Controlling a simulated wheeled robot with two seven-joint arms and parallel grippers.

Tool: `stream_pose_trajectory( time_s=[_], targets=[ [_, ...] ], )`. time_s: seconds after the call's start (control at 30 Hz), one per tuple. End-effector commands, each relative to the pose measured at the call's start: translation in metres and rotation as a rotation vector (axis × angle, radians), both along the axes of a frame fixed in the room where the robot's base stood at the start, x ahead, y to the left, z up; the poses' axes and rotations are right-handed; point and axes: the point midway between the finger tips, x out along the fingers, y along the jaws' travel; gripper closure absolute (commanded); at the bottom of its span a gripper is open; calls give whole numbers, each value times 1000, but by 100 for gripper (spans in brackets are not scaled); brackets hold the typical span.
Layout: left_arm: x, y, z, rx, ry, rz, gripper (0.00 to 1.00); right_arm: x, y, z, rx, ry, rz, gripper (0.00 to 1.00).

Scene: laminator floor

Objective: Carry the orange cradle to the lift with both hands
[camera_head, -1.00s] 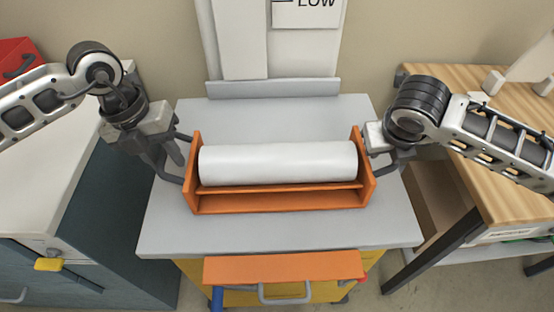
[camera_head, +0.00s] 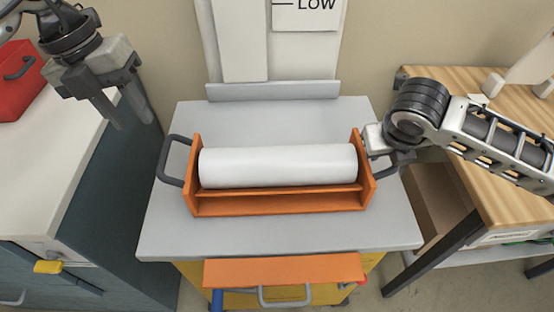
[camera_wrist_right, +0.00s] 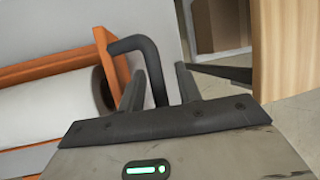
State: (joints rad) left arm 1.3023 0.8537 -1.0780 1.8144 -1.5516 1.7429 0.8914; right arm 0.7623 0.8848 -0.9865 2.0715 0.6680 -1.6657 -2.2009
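The orange cradle (camera_head: 280,204) sits level on a grey-topped stand (camera_head: 290,236) and carries a white roll (camera_head: 278,165). It has a dark loop handle at each end; the left handle (camera_head: 170,160) is free. My left gripper (camera_head: 126,112) is open and empty, above and left of that handle, clear of the cradle. My right gripper (camera_head: 392,162) is at the right handle. In the right wrist view, that handle (camera_wrist_right: 153,70) passes between the fingers of my right gripper (camera_wrist_right: 160,82), which stand apart with a gap beside it. I cannot tell which part is the lift.
A white panel with a "LOW" sign (camera_head: 316,8) stands behind the grey top. A dark cabinet with a white top (camera_head: 45,170) holding a red box (camera_head: 18,85) is at left. A wooden table (camera_head: 495,150) is at right. An orange ledge (camera_head: 285,268) juts out in front.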

Motion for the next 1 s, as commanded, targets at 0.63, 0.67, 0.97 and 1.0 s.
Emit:
stream_pose_trajectory(
  time_s=[0.63, 0.67, 0.97, 1.0],
  targets=[
    [0, 0, 2, 0, 0, 0, 66, -40, 22, 99, 2, -5, 2, 66],
    [0, 0, 2, 0, 0, 0, 66, -41, 22, 101, 2, -4, 2, 66],
    [0, 0, 2, 0, 0, 0, 66, -45, 23, 109, 0, -1, 0, 66],
    [0, 0, 2, 0, 0, 0, 66, -45, 23, 109, 0, -1, 0, 66]
  ],
)
